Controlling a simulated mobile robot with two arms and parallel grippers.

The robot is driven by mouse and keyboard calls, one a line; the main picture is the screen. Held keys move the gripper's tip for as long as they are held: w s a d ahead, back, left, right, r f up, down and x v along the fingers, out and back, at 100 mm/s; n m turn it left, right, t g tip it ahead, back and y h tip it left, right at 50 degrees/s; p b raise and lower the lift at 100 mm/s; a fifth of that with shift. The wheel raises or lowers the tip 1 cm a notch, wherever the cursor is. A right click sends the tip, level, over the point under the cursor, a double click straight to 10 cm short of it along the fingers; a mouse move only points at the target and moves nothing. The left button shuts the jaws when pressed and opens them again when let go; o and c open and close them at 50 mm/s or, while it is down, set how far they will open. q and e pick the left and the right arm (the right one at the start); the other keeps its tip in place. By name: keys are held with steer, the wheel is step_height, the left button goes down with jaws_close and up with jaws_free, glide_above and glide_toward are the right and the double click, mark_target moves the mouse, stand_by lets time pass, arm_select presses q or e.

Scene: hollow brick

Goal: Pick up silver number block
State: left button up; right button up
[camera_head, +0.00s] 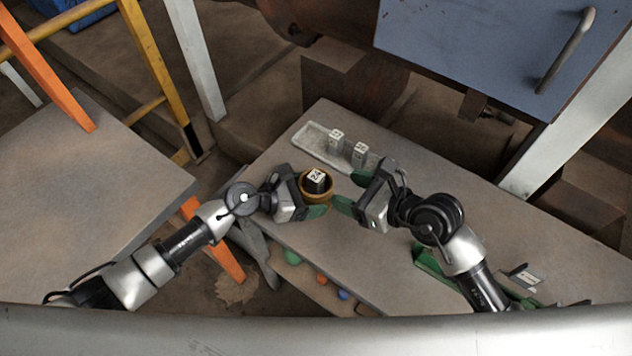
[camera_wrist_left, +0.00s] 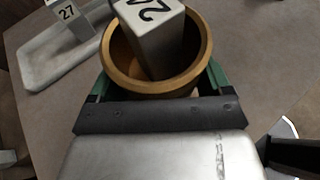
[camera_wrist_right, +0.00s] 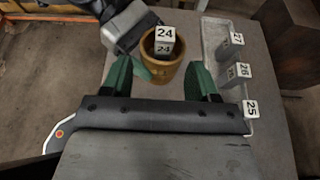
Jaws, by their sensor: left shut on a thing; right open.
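A silver number block marked 24 (camera_head: 316,178) stands tilted inside a brown wooden cup (camera_head: 325,198). The block's top sticks up above the rim. My left gripper (camera_head: 303,192) is shut on the cup, with its green fingers on either side of the wall in the left wrist view (camera_wrist_left: 158,84). My right gripper (camera_head: 357,188) is open and empty, to the right of the cup. In the right wrist view the block (camera_wrist_right: 165,36) and cup (camera_wrist_right: 162,70) lie just beyond the open green fingers (camera_wrist_right: 160,78). The block's lower part is hidden in the cup.
A pale stone tray (camera_head: 312,143) lies behind the cup on the grey table. Similar blocks marked 27 (camera_wrist_right: 231,45), 26 (camera_wrist_right: 238,73) and 25 (camera_wrist_right: 250,109) stand at the tray. A blue cabinet (camera_head: 470,45) is at the back right. The table's right side has free room.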

mark_target(317, 175)
steer(key=x, duration=0.2)
steer(key=shift+w+a+f, duration=0.15)
steer(key=shift+w+a, duration=0.1)
steer(key=shift+a, duration=0.05)
steer(key=x, duration=0.5)
steer(key=shift+w+d, duration=0.15)
steer(key=shift+w, duration=0.2)
steer(key=c, duration=1)
step_height(317, 175, up, 10)
steer(key=shift+r, duration=0.1)
